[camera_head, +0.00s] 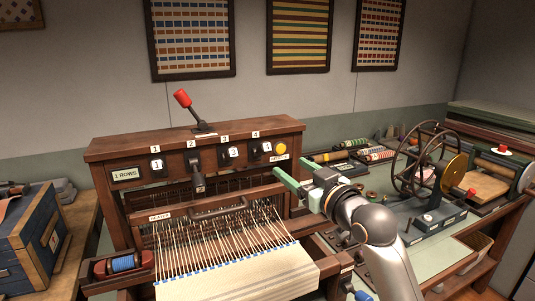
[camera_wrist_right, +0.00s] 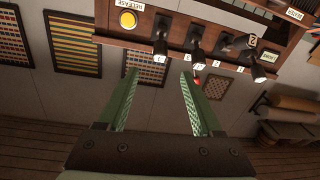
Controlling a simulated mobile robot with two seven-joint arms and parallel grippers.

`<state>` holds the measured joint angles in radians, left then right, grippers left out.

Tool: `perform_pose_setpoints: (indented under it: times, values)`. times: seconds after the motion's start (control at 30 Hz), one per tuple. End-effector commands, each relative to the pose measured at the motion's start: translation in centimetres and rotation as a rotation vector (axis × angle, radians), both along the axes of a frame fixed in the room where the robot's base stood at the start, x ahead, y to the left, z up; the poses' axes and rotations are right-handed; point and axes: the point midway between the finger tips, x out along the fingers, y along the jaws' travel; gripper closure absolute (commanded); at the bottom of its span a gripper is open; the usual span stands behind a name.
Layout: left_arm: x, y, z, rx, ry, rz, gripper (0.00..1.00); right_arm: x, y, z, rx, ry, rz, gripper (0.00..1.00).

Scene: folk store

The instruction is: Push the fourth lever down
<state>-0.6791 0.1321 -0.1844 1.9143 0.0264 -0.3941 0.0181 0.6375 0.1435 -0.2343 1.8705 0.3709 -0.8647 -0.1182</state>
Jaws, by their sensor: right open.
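The wooden loom (camera_head: 110,150) has a front panel with black levers under number plates 1 to 4. The fourth lever (camera_head: 256,153) is at the right, beside the yellow button, and does not hang down. The second lever (camera_head: 198,182) hangs lower than the others. In the wrist view, turned over, the fourth lever (camera_wrist_right: 160,42) is nearest the yellow button. My right gripper (camera_head: 291,166) is open and empty, with green fingers right of and a little below the fourth lever. In the wrist view, my right gripper (camera_wrist_right: 159,74) has the lever tip between its finger lines, apart from them. My left gripper is not in view.
A yellow release button (camera_head: 281,149) sits right of the fourth lever. A red-knobbed lever (camera_head: 182,98) rises from the loom top. Warp threads and cloth (camera_head: 240,272) lie below the panel. A spoked wheel (camera_head: 418,160) stands on the right bench. A blue chest (camera_head: 40,240) is at left.

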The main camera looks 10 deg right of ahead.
Motion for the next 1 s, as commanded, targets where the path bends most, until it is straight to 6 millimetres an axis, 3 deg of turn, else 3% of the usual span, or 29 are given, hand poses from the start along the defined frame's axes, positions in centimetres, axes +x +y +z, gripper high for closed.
perform_pose_setpoints:
  times: [0.7, 1.0]
  values:
    - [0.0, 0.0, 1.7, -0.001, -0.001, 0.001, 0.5, 8.8, 3.8, 0.1, -0.001, 0.004, -0.001, 0.33]
    - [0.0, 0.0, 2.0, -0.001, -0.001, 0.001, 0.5, 10.9, 4.6, 0.0, 0.0, 0.002, 0.0, 0.33]
